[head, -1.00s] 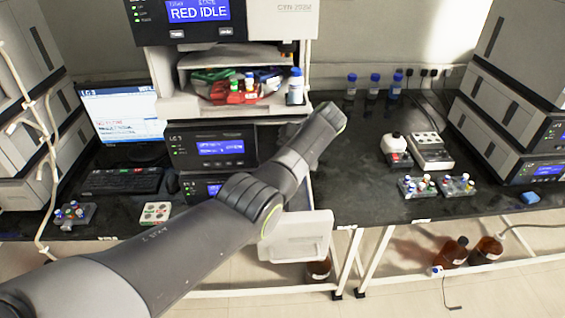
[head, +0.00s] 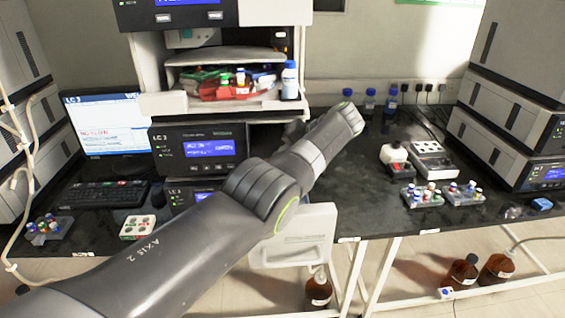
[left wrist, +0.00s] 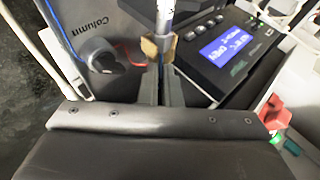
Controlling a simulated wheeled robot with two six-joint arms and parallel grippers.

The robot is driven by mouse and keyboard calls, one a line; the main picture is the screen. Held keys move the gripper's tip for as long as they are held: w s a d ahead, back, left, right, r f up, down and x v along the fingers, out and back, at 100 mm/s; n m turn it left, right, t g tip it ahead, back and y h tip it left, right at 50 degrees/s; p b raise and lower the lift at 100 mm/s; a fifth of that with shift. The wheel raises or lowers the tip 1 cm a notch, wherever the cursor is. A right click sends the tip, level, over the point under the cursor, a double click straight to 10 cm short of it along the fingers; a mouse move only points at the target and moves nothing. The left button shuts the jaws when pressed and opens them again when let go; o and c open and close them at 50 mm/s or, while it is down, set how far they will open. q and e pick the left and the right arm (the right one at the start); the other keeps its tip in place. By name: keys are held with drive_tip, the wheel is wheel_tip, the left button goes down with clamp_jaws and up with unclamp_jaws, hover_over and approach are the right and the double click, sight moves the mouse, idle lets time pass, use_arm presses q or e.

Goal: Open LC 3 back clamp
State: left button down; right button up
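The LC 3 stack stands left of centre in the head view, with its dark display module (head: 195,148) lit. My left arm crosses in front of its lower part, and the gripper end is hidden behind the arm. In the left wrist view, my left gripper's two narrow fingers (left wrist: 161,88) point up beneath a silver column (left wrist: 165,18) with a brass fitting (left wrist: 158,48). I cannot tell whether they touch it. A black knob-like part (left wrist: 100,58) sits left of them on a grey panel marked "Column". I cannot tell which part is the back clamp. My right gripper is not in view.
A pale panel (head: 293,237) juts out below my arm at the bench front. A blue-capped bottle (head: 290,80) and a tray (head: 223,90) sit on the stack above. Vial racks (head: 424,195) stand on the bench at right. The monitor (head: 105,125) is at left.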

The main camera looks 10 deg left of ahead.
use_arm(q)
drive_tip(key=shift+f, duration=0.1)
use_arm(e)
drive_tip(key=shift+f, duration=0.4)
use_arm(q)
drive_tip(key=c, duration=1.6)
unclamp_jaws()
